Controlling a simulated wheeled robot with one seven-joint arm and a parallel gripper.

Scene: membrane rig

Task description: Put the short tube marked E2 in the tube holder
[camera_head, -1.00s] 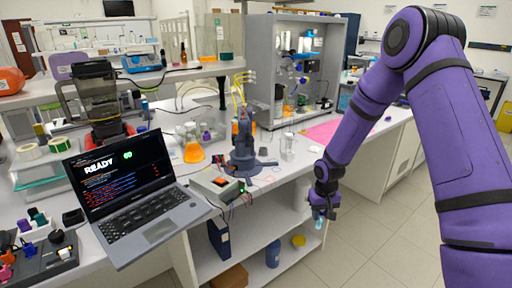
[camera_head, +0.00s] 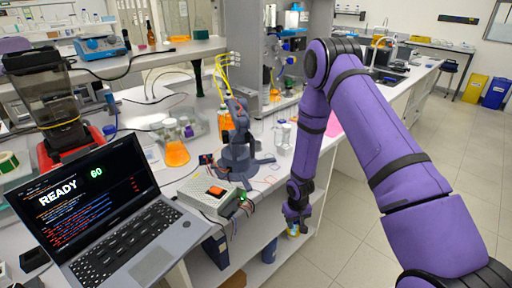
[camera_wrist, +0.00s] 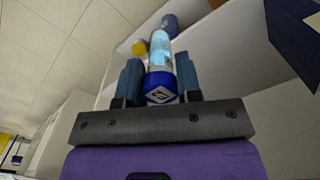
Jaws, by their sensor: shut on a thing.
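My gripper (camera_wrist: 159,68) is shut on a short clear tube (camera_wrist: 160,50) with a pale blue body and a blue cap (camera_wrist: 160,86). The cap sits between the two fingers and bears a white label whose marking is too small to read surely. The tube body points away from the gripper. In the head view my gripper (camera_head: 297,226) hangs low beside the bench's front edge, and the tube is hardly visible there. A dark stand with a round base (camera_head: 240,160) is on the bench; I cannot tell whether it is the tube holder.
The bench holds a laptop (camera_head: 95,215) reading READY, a grey box with a red switch (camera_head: 215,193), an orange flask (camera_head: 176,150) and clear glassware (camera_head: 283,137). Under it, a shelf holds a blue bottle (camera_head: 269,250). Open floor (camera_head: 400,210) lies to the right.

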